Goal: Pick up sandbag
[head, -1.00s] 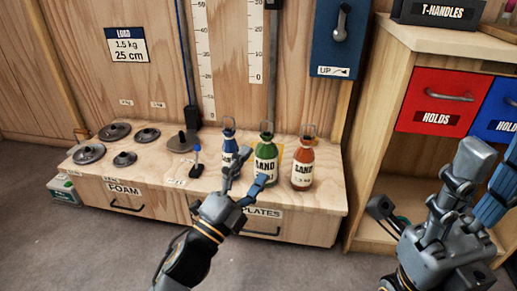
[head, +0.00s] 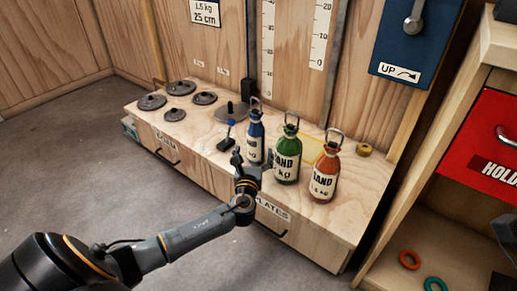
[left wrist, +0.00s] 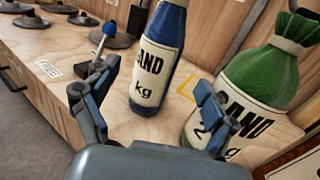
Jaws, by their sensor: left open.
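Three sandbags stand upright on the wooden plate box: a blue one (head: 256,143), a green one (head: 287,158) and an orange-brown one (head: 325,177), each with a metal loop on top. My left gripper (head: 254,160) is open and empty at the box's front edge, close in front of the blue bag. In the left wrist view, the blue bag (left wrist: 160,65) stands ahead between the open fingers (left wrist: 155,108). The green bag (left wrist: 262,85) is partly hidden behind the right finger. Dark pieces at the right edge of the head view seem to be my right gripper; its fingers cannot be made out.
Several grey weight discs (head: 180,88) lie on the box's left part. A small blue-topped tool (head: 228,135) stands left of the blue bag. A shelf with a red drawer (head: 490,145) stands right. Floor at left is clear.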

